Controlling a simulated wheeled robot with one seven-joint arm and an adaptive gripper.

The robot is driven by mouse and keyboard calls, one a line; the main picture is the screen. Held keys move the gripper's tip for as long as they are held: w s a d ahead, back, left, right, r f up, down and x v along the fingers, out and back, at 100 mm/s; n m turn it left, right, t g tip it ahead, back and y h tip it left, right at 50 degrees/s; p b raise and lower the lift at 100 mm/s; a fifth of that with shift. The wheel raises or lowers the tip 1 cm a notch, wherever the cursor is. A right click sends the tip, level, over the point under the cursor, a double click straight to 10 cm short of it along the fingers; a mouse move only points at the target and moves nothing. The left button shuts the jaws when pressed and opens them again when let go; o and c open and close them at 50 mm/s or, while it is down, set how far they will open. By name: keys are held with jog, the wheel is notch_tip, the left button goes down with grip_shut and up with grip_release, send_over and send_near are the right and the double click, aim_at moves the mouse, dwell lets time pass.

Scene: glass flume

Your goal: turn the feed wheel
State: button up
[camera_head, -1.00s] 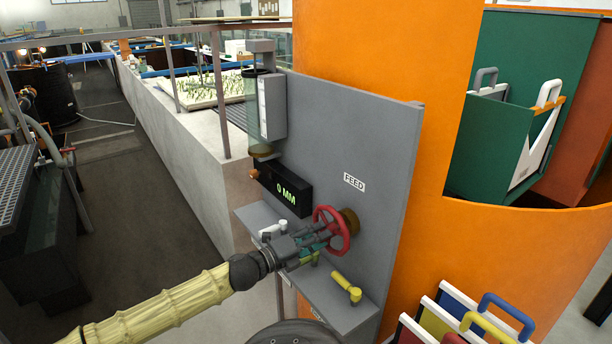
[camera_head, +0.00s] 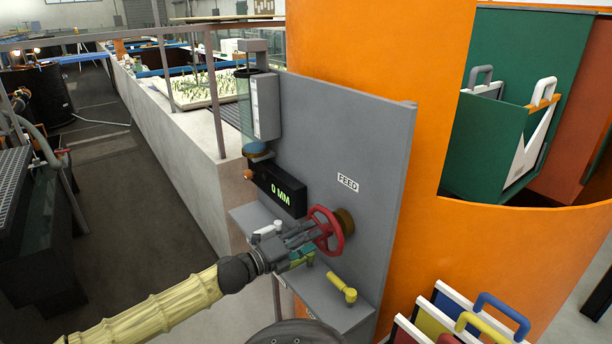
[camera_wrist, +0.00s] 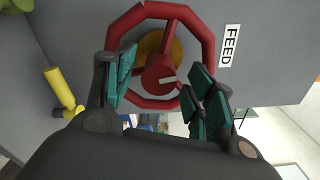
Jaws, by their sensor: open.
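The red feed wheel (camera_head: 341,238) stands on a brass-coloured boss on the grey panel, below the FEED label (camera_head: 347,182). In the wrist view the wheel (camera_wrist: 206,45) faces me, with a pale mark on its red hub. My gripper (camera_head: 318,233) is at the wheel's near side. In the wrist view its open teal-padded fingers (camera_wrist: 162,90) lie left and right of the hub, over the wheel's lower part. I cannot tell whether they touch it. The black display (camera_head: 280,188) reads 0 MM. Blue shows low in the clear tube (camera_head: 257,146).
A grey shelf (camera_head: 335,312) below the wheel carries a yellow handle (camera_head: 342,288), a green one and a white one. An orange curved wall (camera_head: 420,235) stands to the right. Coloured panels with handles (camera_head: 470,318) stand at lower right.

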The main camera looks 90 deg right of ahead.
jog(key=v, duration=1.1)
jog(key=shift+a, duration=0.15)
jog(key=shift+s, duration=0.1)
